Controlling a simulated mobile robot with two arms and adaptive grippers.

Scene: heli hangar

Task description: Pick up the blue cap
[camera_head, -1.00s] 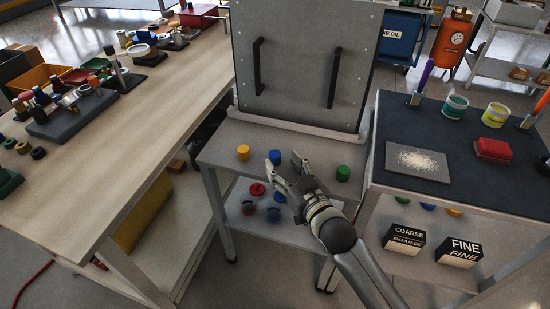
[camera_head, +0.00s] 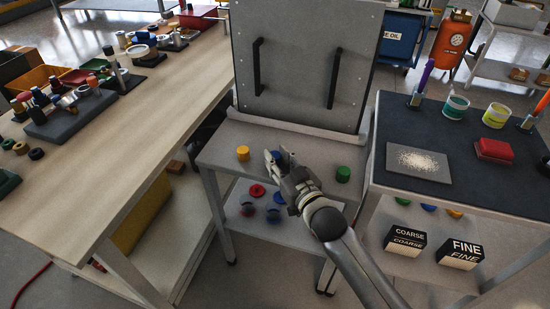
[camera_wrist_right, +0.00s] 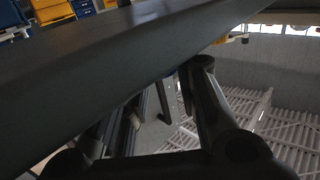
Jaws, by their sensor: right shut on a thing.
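The blue cap (camera_head: 276,154) shows as a small patch of blue at the tips of my right gripper (camera_head: 278,162), over the small grey table. My right gripper is shut on the cap, and its fingers hide most of it. A yellow cap (camera_head: 243,153) stands to the left of it and a green cap (camera_head: 343,174) to the right. My left gripper is not in view.
An upright grey panel (camera_head: 300,65) with two black handles stands behind the caps. A lower shelf holds a red cap (camera_head: 257,190) and several others. A dark-topped table (camera_head: 420,130) is at the right, and a long wooden bench (camera_head: 130,130) is at the left.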

